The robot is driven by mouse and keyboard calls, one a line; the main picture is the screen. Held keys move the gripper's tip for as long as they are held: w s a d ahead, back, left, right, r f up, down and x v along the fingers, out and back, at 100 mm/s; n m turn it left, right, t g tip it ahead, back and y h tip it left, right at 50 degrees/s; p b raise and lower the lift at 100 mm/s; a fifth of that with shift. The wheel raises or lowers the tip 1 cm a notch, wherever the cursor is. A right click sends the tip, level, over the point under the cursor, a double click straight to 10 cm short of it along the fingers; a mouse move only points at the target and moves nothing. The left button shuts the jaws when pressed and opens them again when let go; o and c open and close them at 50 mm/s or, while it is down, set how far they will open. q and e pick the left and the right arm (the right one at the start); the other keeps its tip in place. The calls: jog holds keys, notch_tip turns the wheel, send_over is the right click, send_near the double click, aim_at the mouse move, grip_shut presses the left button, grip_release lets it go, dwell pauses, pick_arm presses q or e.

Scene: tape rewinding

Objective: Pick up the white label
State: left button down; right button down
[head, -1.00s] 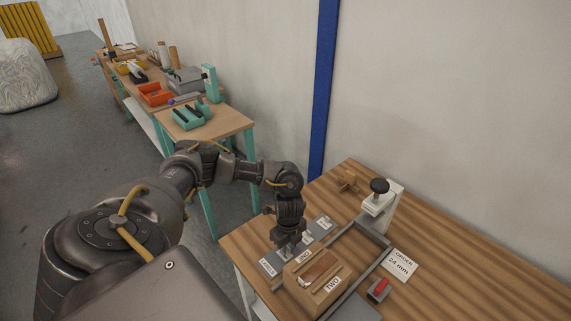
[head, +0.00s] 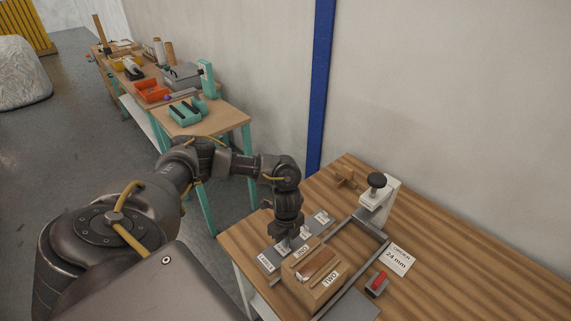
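A grey strip (head: 270,251) on the wooden bench carries small white pieces with dark print; one at its near left end (head: 265,262) and one at its far right end (head: 321,217) show best. I cannot tell which of these is the white label. My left gripper (head: 284,247) points down over the middle of the strip, behind the wooden block. Its fingertips are small and partly hidden, so I cannot tell whether they are apart or hold anything. My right gripper is out of view.
A wooden block (head: 312,291) marked "TWO" stands just in front of the gripper. A grey frame, a clamp with a black knob (head: 377,181), a red-topped piece (head: 377,281) and an "ORDER 24 mm" card (head: 397,260) are to its right. The bench's right side is clear.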

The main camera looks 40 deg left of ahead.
pick_arm(q)
jog(key=shift+r, duration=0.45)
jog(key=shift+w+r+b, duration=0.1)
jog(key=shift+r+b, duration=0.4)
jog(key=shift+r, duration=0.2)
jog(key=s+r+p, duration=0.2)
jog(key=s+r, duration=0.8)
jog(key=s, duration=0.4)
jog(key=shift+r, duration=0.15)
